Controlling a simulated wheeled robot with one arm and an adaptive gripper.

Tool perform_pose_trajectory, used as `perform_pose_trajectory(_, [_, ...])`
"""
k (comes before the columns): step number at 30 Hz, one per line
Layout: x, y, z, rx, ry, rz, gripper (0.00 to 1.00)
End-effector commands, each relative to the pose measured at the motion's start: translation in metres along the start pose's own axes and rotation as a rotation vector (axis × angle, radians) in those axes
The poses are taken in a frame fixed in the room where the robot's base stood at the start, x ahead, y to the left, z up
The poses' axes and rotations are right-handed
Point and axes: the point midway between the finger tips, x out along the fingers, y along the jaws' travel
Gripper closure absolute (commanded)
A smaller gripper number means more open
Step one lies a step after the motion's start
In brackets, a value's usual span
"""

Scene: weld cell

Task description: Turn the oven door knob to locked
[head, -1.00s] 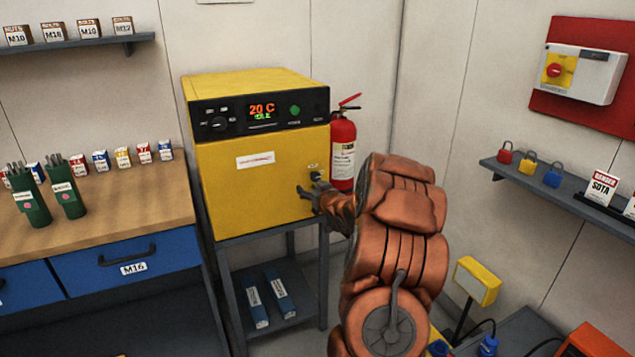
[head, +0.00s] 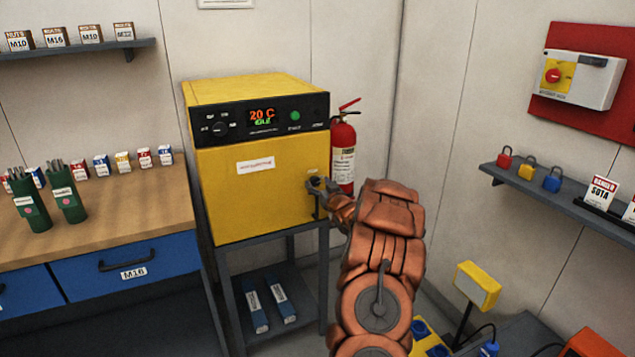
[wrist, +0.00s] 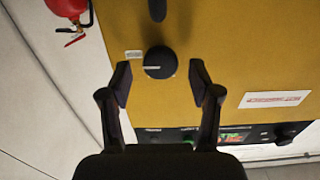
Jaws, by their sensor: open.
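The yellow oven (head: 250,185) stands on a grey stand, its black panel showing an orange "20 C". The oven door knob (wrist: 160,62) is round and black with a pale pointer line, on the right side of the yellow door. In the wrist view it sits between and slightly beyond the fingertips of my gripper (wrist: 160,80). My gripper is open, with a gap on both sides of the knob. In the head view my gripper (head: 318,186) is at the right edge of the door and mostly hides the knob. A dark handle (wrist: 157,10) shows beyond the knob.
A red fire extinguisher (head: 343,155) stands close behind the oven's right side. A wooden-topped workbench (head: 130,205) with green canisters and small boxes is at the left. A shelf with padlocks (head: 570,195) is on the right wall. A yellow lamp (head: 478,285) stands low right.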

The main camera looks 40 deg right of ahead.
Motion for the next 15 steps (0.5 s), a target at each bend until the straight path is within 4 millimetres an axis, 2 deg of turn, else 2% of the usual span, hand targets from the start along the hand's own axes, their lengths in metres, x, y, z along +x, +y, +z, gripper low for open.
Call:
perform_pose_trajectory(6, [0.013, -0.001, -0.001, -0.002, 0.003, -0.001, 0.37])
perform_pose_trajectory(15, [0.015, 0.0, -0.001, -0.001, 0.002, 0.0, 0.37])
